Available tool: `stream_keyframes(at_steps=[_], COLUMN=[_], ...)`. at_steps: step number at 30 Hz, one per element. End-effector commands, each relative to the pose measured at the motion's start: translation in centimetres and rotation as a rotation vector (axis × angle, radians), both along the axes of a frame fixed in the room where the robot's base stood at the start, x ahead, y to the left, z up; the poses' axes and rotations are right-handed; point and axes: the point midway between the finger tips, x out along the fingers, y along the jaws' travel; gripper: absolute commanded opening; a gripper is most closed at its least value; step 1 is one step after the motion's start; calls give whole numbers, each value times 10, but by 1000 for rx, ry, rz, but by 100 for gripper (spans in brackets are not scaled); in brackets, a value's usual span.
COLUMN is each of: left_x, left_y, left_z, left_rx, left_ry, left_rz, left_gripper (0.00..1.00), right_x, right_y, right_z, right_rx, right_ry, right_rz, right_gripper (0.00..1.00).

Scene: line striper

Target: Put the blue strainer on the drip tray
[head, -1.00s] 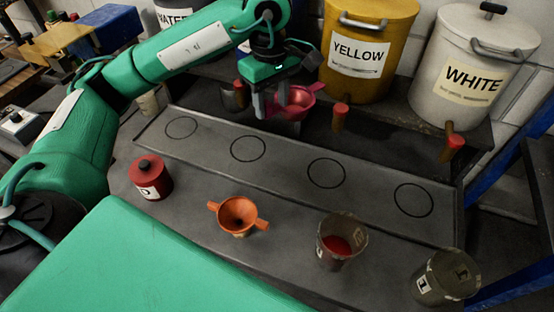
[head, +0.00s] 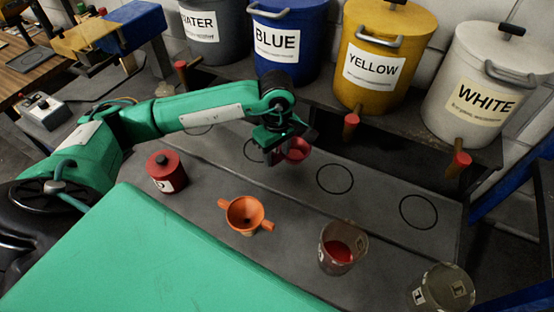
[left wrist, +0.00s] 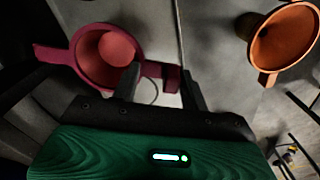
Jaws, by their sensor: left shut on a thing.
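My left gripper (head: 275,156) is shut on a handle of a pinkish-red strainer (head: 297,149). In the left wrist view the strainer (left wrist: 88,58) has a round bowl with a handle on each side, and the fingers (left wrist: 158,88) are at its right handle. The strainer is over the grey drip tray (head: 376,200), near the second circle from the left; I cannot tell whether it touches the tray. An orange strainer (head: 244,213) stands in front of the tray; it also shows in the left wrist view (left wrist: 283,45). I see no blue strainer. My right gripper is not in view.
Labelled buckets, blue (head: 290,45), yellow (head: 383,60) and white (head: 480,90), stand on a shelf behind the tray with taps jutting forward. A red lidded pot (head: 165,173), a cup with red liquid (head: 343,245) and another cup (head: 443,288) stand in front. The tray's right side is clear.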

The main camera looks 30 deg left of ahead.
Motion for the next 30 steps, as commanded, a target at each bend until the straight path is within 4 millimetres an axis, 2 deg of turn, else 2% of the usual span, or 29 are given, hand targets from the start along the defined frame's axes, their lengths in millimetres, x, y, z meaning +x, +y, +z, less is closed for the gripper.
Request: stream_keyframes(at_steps=[7,15,26,27,30], left_x=[0,0,0,0,0], left_y=[0,0,0,0,0], left_z=[-17,-52,-57,-55,-55], left_rx=[0,-1,0,0,-1], left_ry=[2,0,-1,-1,-1], left_rz=[-1,-1,-1,-1,-1], left_gripper=[22,22,22,51,66], right_x=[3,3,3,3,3], right_y=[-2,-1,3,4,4], right_z=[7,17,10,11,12], right_rx=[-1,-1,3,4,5], right_ry=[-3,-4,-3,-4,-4], right_rz=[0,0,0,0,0], right_gripper=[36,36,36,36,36])
